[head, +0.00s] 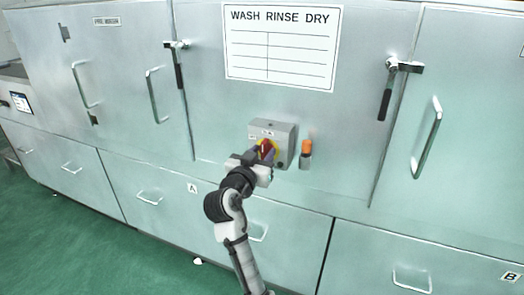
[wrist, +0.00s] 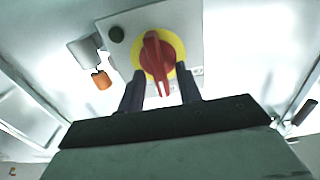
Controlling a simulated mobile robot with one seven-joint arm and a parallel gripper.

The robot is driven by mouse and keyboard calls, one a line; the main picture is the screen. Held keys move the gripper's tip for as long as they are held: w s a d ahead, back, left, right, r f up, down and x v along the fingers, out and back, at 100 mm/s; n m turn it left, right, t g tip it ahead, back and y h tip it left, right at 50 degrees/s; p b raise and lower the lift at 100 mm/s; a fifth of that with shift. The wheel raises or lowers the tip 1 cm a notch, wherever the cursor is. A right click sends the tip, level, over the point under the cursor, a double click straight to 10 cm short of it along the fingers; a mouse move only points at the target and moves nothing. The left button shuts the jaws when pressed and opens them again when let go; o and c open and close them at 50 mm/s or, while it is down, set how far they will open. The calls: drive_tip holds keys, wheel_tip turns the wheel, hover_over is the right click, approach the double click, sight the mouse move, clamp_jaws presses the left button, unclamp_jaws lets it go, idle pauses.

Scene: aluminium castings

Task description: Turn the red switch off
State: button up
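The red switch (wrist: 156,52) is a rotary knob on a round yellow plate (wrist: 178,48). It is fixed to a grey box (head: 287,133) on the front of the steel cabinet; in the head view the red switch (head: 266,147) shows partly behind my gripper. My gripper (head: 262,160) is in front of the box. In the wrist view my gripper (wrist: 161,82) has its two dark fingers apart, with the near end of the red handle between them. I see gaps beside the handle; whether a finger touches it, I cannot tell.
An orange lamp (head: 307,147) on a grey holder sits just right of the box. A white "WASH RINSE DRY" sign (head: 280,46) is above. Latch handles (head: 178,65) (head: 387,90) stick out on both sides. Drawer handles (head: 149,199) protrude below. The green floor (head: 100,255) is clear at left.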

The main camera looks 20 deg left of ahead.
drive_tip(key=shift+w, duration=0.2)
drive_tip(key=shift+c, duration=0.3)
clamp_jaws()
drive_tip(key=shift+n, duration=0.3)
drive_tip(key=shift+a+f+n+p, duration=0.2)
drive_tip(key=shift+n+p, duration=1.2)
drive_tip(key=shift+n, duration=1.45)
drive_tip(key=shift+a+f+n+p, duration=0.2)
drive_tip(key=shift+n+p, duration=1.2)
drive_tip(key=shift+n, duration=1.5)
drive_tip(key=shift+a+f+n+p, duration=0.2)
drive_tip(key=shift+n+p, duration=1.2)
drive_tip(key=shift+n, duration=1.45)
